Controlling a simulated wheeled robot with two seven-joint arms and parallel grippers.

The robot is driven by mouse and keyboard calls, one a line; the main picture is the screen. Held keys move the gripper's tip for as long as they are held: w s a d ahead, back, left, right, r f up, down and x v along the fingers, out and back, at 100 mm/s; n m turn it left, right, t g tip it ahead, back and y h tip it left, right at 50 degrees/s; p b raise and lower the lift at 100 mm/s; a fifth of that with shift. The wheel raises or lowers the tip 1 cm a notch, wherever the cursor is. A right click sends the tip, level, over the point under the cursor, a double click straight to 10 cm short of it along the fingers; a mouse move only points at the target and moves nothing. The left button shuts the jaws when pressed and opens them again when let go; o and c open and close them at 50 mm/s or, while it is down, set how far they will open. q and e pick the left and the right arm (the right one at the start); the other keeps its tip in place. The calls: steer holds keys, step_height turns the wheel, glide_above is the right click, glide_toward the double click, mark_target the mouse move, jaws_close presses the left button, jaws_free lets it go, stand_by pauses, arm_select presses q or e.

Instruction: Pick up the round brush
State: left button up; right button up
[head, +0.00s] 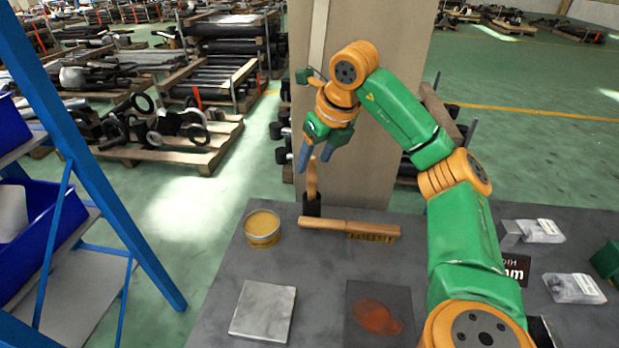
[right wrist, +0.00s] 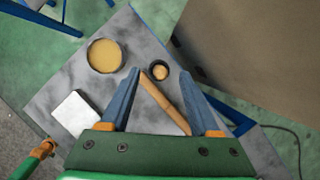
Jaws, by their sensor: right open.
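The round brush (head: 312,189) stands upright on the grey table, its wooden handle up and its dark head down. In the right wrist view, the round brush (right wrist: 160,72) shows from above as a tan spot in a dark ring. My right gripper (head: 315,156) is open and points down, its fingers just above or around the top of the handle. In the right wrist view, the brush lies between the fingertips of my right gripper (right wrist: 161,77), with no visible grip. My left gripper is not visible.
A flat wire brush (head: 345,228) lies just in front of the round brush. A round tin (head: 262,228) stands to the left. A metal plate (head: 263,311) and a dark plate with a rusty patch (head: 377,313) lie nearer. A beige pillar (head: 365,110) rises behind the table.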

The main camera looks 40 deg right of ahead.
mark_target(309, 182)
steer(key=shift+s+a+f+b, duration=0.2)
steer(key=shift+f+b, duration=0.35)
steer(key=shift+f, duration=0.1)
steer(key=x, duration=0.4)
steer(key=p+x, duration=0.1)
steer(key=x, duration=0.2)
steer(key=shift+w+d, duration=0.1)
steer(key=shift+d, duration=0.2)
jaws_close()
